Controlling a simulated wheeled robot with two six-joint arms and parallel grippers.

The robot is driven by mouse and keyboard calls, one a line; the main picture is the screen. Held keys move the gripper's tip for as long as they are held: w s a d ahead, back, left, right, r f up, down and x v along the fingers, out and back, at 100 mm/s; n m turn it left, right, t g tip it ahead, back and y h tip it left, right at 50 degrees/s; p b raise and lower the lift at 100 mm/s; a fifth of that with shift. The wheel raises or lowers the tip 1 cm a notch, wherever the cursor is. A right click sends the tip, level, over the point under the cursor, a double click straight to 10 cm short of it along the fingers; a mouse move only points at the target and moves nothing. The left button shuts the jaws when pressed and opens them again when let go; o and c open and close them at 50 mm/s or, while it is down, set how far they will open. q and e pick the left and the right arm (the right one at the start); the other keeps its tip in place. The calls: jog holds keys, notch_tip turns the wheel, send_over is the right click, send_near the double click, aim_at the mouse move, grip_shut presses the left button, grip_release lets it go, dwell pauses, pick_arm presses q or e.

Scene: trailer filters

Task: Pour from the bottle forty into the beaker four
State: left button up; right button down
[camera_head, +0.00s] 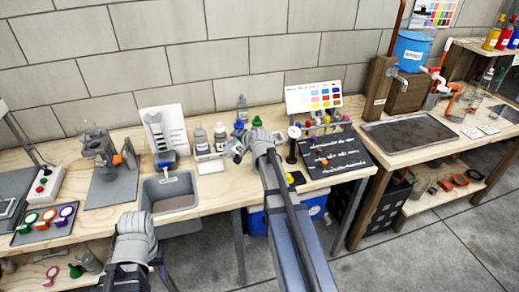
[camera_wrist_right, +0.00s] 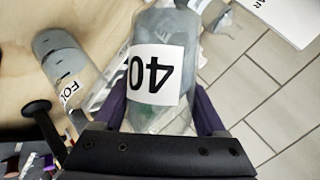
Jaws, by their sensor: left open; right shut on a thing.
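The bottle forty (camera_wrist_right: 158,75), clear with a white label reading 40, is gripped between the purple fingers of my right gripper (camera_wrist_right: 160,112). Its label is upside down in the right wrist view, and some grey and greenish colour shows through it. The beaker four (camera_wrist_right: 75,82), a clear vessel whose partly visible label begins "FOU", stands on the wood beside the bottle, apart from it in that view. I cannot tell its contents. In the head view my right gripper (camera_head: 236,149) is above the bench, where the beaker is not clearly visible. My left gripper (camera_head: 157,268) is open, low at the bench front.
A sink (camera_head: 170,193) is set in the bench left of my right gripper. Several bottles (camera_head: 220,135) stand behind it. A black peg (camera_head: 292,148) and a black lettered board (camera_head: 331,153) are to the right. A clamp stand (camera_head: 103,155) is at left.

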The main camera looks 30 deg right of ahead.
jog(key=shift+a+f, duration=0.1)
jog(key=shift+f, duration=0.05)
dwell(0.5)
jog(key=shift+a+f+m+y+b, duration=0.2)
jog(key=shift+f+m+y+b, duration=0.4)
jog(key=shift+f+y+b, duration=0.65)
dwell(0.7)
jog(key=shift+a+r+m+t, duration=0.1)
jog(key=shift+r+m+t, duration=0.2)
jog(key=shift+r+m, duration=0.3)
dwell(1.1)
jog(key=shift+d+r+m+t+y, duration=0.3)
jog(key=shift+d+r+m+y, duration=0.1)
jog(key=shift+r+y, duration=0.25)
dwell(2.3)
jog(key=shift+a, duration=0.1)
jog(key=shift+a+f+n+g+h, duration=0.2)
jog(key=shift+f+n+h, duration=0.2)
jog(key=shift+f+h, duration=0.05)
jog(key=shift+a+f+n+g+h, duration=0.15)
jog(key=shift+f+n+g+h, duration=0.05)
jog(key=shift+f+n+h, duration=0.25)
jog(key=shift+d, duration=0.25)
